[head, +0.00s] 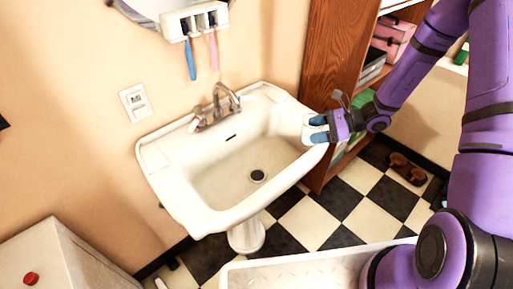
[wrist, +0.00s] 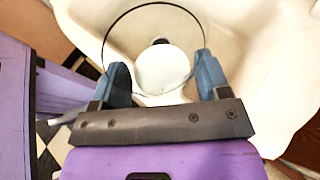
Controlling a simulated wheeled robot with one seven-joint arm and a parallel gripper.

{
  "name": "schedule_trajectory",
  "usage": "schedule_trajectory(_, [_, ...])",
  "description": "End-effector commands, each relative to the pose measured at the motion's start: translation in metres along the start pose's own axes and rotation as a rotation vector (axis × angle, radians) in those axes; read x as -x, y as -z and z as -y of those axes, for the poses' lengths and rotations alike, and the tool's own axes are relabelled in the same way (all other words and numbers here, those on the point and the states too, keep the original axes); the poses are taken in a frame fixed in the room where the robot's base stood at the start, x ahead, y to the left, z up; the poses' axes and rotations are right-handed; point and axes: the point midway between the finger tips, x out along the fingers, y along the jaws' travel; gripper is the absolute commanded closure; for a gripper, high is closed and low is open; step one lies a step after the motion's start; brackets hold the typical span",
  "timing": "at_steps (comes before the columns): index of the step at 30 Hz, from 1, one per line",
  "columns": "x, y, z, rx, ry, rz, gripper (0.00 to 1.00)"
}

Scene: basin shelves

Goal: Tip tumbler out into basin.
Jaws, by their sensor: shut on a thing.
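The basin (head: 170,190) is a white pedestal sink on the wall, with a dark drain (head: 257,176) in its bowl. My gripper (head: 318,130) is at the basin's right rim, its blue fingers shut on the tumbler (head: 307,130). The tumbler looks pale and small in the head view. In the wrist view my gripper (wrist: 163,85) has one finger on each side of the tumbler, which shows as a thin dark ring around a white disc (wrist: 163,70). The basin's drain shows just beyond the disc. The tumbler's contents and exact tilt are hard to tell.
A metal faucet (head: 215,105) stands at the basin's back edge. A toothbrush holder (head: 193,20) hangs above it. A wooden shelf unit (head: 335,60) stands close at the right. A white tub-like edge (head: 300,268) is in front. The basin bowl looks empty.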

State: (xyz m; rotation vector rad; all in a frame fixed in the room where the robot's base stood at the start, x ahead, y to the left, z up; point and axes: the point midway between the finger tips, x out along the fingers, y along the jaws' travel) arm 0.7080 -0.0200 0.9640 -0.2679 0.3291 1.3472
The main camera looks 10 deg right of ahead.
Motion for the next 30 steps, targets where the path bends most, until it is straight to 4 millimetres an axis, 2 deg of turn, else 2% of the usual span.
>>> schedule_trajectory(3, [-0.024, -0.010, -0.018, 0.068, -0.159, 0.000, 0.57])
schedule_trajectory(12, [-0.064, -0.025, -0.066, 0.230, -0.555, 0.000, 0.57])
schedule_trajectory(21, [-0.088, -0.029, -0.111, 0.396, -0.959, -0.001, 0.57])
schedule_trajectory(30, [-0.100, -0.025, -0.143, 0.572, -1.385, -0.001, 0.57])
